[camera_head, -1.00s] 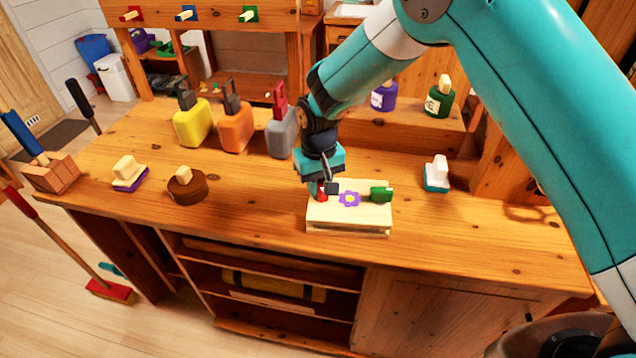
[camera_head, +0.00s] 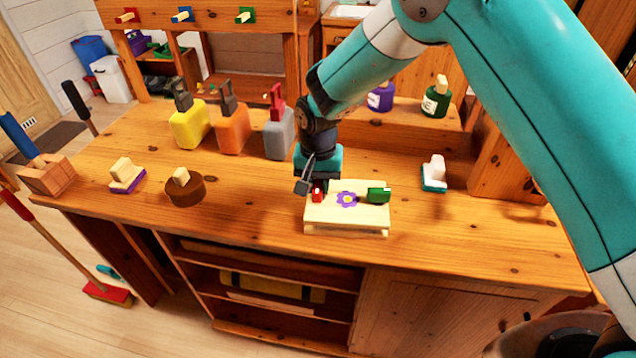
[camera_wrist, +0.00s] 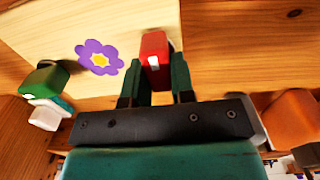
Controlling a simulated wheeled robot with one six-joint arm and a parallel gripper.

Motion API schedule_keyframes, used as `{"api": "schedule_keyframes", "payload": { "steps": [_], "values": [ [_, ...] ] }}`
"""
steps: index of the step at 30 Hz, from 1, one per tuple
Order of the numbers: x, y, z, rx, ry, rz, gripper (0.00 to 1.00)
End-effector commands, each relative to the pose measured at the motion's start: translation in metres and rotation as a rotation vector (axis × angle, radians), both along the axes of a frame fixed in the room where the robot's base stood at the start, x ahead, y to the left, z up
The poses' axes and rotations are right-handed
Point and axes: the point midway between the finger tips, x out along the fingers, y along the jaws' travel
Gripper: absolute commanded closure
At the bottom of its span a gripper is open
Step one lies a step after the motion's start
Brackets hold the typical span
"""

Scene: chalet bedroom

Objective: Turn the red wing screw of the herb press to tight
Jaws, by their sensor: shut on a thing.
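The herb press (camera_head: 348,217) is a pale wooden block on the workbench, with a purple flower on its top. Its red wing screw (camera_head: 318,195) is at the left end and its green wing screw (camera_head: 378,195) at the right end. My gripper (camera_head: 311,187) is down at the red screw. In the wrist view, the red wing screw (camera_wrist: 155,57) has a white mark and sits between the fingertips of my gripper (camera_wrist: 157,80), which is shut on it. The green screw (camera_wrist: 43,78) shows at the left there. The red screw's shaft is hidden.
Yellow (camera_head: 190,126), orange (camera_head: 233,131) and grey (camera_head: 279,133) bottles stand behind the press. A round brown brush (camera_head: 185,190) is to the left, and a white and teal brush (camera_head: 434,175) to the right. The bench front near the press is clear.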

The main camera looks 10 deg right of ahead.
Motion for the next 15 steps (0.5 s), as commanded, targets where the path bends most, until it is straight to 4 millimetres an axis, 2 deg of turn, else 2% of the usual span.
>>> {"api": "schedule_keyframes", "payload": {
  "steps": [9, 10, 12, 13, 15],
  "values": [
    [-0.0002, 0.0002, 0.0007, 0.0, 0.0, -0.001, 1.0],
    [-0.0001, 0.0002, 0.0006, 0.0, 0.0, -0.001, 0.72],
    [-0.0002, 0.0002, 0.0006, 0.0, 0.0, -0.001, 0.56],
    [-0.0002, 0.0002, 0.0006, 0.0, 0.0, -0.001, 0.51],
    [-0.0002, 0.0002, 0.0004, 0.0, 0.0, -0.001, 0.51]
  ]
}}
